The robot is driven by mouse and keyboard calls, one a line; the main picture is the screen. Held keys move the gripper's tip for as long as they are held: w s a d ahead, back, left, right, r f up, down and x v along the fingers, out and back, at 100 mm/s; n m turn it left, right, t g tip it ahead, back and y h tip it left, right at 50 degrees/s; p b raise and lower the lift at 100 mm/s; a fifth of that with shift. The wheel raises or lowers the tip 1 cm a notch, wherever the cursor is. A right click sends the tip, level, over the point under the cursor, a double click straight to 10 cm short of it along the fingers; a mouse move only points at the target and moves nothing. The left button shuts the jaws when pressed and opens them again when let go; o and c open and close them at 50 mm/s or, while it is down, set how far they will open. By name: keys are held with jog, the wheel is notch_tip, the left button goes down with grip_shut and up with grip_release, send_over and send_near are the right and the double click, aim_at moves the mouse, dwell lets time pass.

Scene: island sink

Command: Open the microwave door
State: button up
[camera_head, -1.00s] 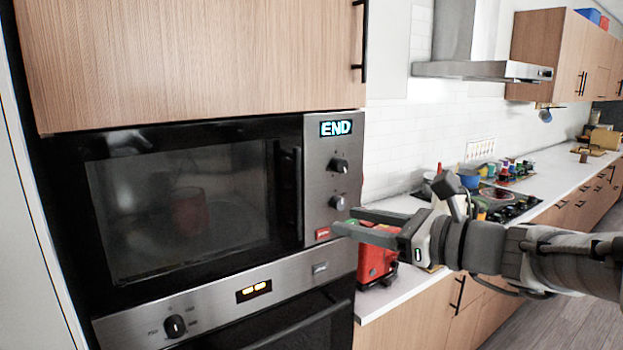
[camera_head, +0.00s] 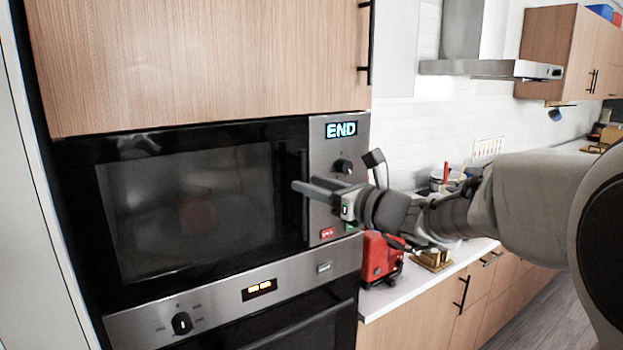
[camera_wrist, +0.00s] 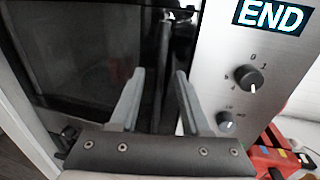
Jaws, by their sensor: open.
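The microwave door (camera_head: 190,205) is a dark glass panel in a black frame, and it looks shut. Its black vertical handle (camera_head: 293,165) is on the door's right side. My gripper (camera_head: 302,187) is in front of the handle, with its fingers pointing at the door. In the wrist view, my gripper (camera_wrist: 160,73) is open, and the handle (camera_wrist: 164,45) shows between the two fingers. I cannot tell whether either finger touches it. The door glass (camera_wrist: 85,55) fills the left of that view. The fingers and wrist hide part of the handle and control panel in the head view.
The control panel (camera_head: 322,262) with knobs and an END display is right of the door. An oven (camera_head: 300,335) is below and a wooden cabinet (camera_head: 200,60) above. A red appliance (camera_head: 376,258) stands on the counter (camera_head: 400,292) close below my wrist.

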jog(key=shift+x, duration=1.6)
grip_shut()
